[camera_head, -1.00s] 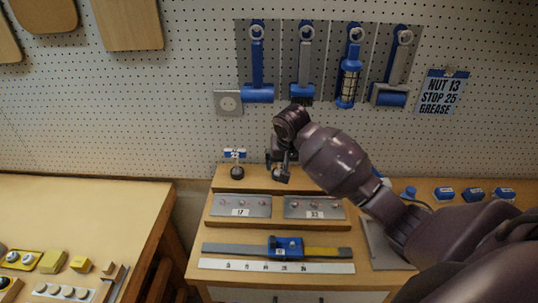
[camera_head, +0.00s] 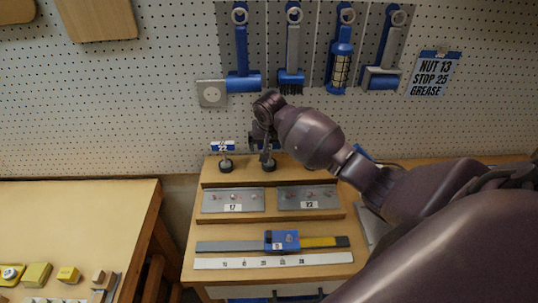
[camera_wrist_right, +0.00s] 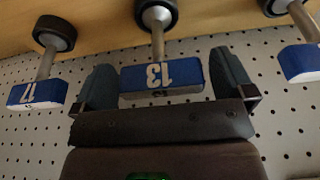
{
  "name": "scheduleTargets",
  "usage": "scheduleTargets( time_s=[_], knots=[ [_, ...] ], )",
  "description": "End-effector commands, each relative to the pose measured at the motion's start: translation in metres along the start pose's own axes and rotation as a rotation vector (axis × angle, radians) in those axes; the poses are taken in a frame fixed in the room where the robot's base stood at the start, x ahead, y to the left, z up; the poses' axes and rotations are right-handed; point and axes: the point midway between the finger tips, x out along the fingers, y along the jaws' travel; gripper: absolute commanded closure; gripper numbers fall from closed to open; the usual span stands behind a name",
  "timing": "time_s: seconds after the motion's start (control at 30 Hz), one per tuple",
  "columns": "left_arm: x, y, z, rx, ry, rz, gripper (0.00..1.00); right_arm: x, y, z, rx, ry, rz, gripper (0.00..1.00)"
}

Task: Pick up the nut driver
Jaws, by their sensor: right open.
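Nut drivers with blue, numbered crossbar handles on metal shafts stand in a row on the wooden step at the pegboard. The 13 nut driver (camera_wrist_right: 161,76) is in the middle of the right wrist view, its handle between the two fingers of my open right gripper (camera_wrist_right: 163,66). Small gaps show between fingers and handle. The 17 nut driver (camera_wrist_right: 38,92) is on the left of that view, and another (camera_wrist_right: 301,62) on the right. In the head view my right gripper (camera_head: 262,138) covers most of the middle driver. The 22 driver (camera_head: 223,147) stands left of it. My left gripper is out of view.
A sign (camera_head: 434,73) reads NUT 13, STOP 25, GREASE. Plates marked 17 and 23 (camera_head: 308,198) and a blue sliding stop (camera_head: 281,240) over a ruler lie in front. Another bench (camera_head: 80,215) is left.

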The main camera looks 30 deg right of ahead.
Motion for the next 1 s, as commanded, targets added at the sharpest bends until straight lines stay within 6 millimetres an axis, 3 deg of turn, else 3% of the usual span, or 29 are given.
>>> scheduleTargets(
  time_s=[0.33,0.7,1.0],
  knots=[
    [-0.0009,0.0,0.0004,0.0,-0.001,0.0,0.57,0.0081,0.0,-0.0001,0.0,0.001,-0.001,0.0],
    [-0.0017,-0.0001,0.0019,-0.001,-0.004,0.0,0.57,0.0073,-0.0003,-0.0006,0.0,0.002,-0.001,0.52],
    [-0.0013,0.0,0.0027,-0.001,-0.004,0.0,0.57,0.0034,-0.0005,-0.0021,0.0,0.004,-0.002,0.52]
  ],
)
